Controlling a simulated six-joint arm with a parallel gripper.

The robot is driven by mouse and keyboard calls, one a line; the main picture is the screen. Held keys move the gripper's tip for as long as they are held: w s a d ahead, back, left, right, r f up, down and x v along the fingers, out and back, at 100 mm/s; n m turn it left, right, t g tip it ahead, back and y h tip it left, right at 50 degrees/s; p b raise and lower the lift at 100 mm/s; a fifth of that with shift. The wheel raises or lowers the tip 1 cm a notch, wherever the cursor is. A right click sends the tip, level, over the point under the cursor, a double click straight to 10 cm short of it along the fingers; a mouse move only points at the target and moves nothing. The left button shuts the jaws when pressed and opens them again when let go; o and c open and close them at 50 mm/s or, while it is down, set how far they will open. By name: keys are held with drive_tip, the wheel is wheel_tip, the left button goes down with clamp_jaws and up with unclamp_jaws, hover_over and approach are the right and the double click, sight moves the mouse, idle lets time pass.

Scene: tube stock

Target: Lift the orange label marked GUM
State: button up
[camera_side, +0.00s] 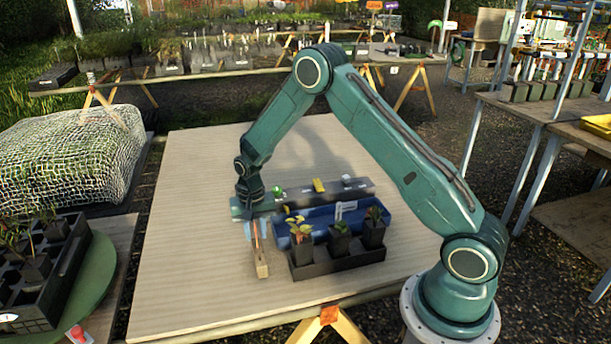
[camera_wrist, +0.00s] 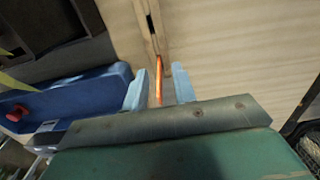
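A thin orange label (camera_side: 256,238) stands upright in a narrow wooden holder (camera_side: 262,266) left of the potted plants. In the wrist view the orange label (camera_wrist: 159,76) shows nearly edge-on as a narrow strip, so its lettering cannot be read. My gripper (camera_side: 256,230) is above the holder with its pale blue fingers pointing down. In the wrist view my gripper (camera_wrist: 159,90) is open. One finger is on each side of the label, with a visible gap on both sides. The label's lower end is in the holder.
A blue tray (camera_side: 316,215) lies just right of my gripper, with a white tag (camera_side: 346,207) in it. In front, a black tray (camera_side: 340,267) holds potted seedlings. A dark strip (camera_side: 340,188) with small coloured pieces lies behind. The table (camera_side: 185,240) is clear at left.

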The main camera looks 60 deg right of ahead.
clamp_jaws()
drive_tip(key=shift+r, duration=0.1)
wheel_tip(320, 180, up, 20)
idle(0.8)
idle(0.5)
